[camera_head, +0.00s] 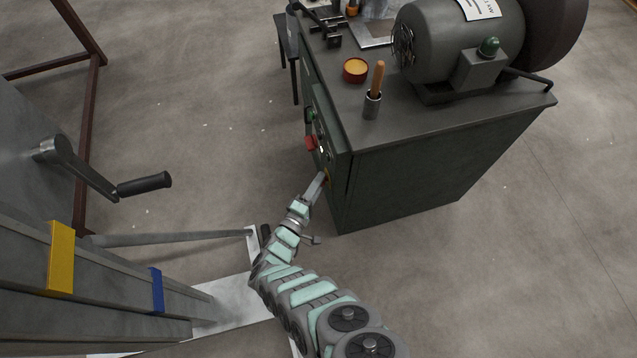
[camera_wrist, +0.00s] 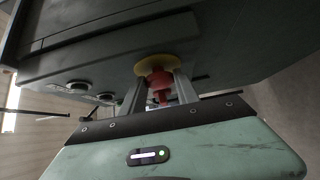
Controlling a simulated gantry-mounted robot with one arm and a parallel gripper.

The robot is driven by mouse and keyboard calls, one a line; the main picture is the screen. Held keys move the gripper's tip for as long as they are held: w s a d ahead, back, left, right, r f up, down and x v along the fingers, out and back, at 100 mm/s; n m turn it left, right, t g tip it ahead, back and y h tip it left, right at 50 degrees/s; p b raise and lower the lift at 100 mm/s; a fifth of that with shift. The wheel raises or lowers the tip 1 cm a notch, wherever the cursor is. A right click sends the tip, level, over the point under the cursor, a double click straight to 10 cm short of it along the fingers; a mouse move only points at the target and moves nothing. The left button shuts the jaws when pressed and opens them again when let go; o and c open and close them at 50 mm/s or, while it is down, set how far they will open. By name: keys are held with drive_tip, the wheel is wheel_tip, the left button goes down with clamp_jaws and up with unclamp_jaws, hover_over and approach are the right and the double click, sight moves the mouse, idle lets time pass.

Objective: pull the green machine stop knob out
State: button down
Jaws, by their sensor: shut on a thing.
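The stop knob (camera_wrist: 160,84) is red, with a round yellow plate (camera_wrist: 166,62) behind it on the dark green cabinet front. In the wrist view my gripper (camera_wrist: 159,90) has one finger on each side of the knob and is shut on it. In the head view my gripper (camera_head: 322,179) reaches the front of the green cabinet (camera_head: 420,170), low on its left face, and mostly hides the knob. How far the knob stands out from its plate cannot be told.
A green button (camera_head: 310,115) and a red button (camera_head: 310,144) sit on the same cabinet face, above my gripper. A crank handle (camera_head: 143,185) juts out at left.

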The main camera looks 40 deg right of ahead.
drive_tip(key=shift+w, duration=0.1)
idle(0.3)
drive_tip(key=shift+w+a+b, duration=0.25)
drive_tip(key=shift+a+b, duration=0.1)
drive_tip(key=shift+a, duration=0.15)
drive_tip(key=c, duration=1.4)
unclamp_jaws()
drive_tip(key=o, duration=0.5)
drive_tip(key=shift+w+a, duration=0.1)
drive_tip(key=shift+a, duration=0.05)
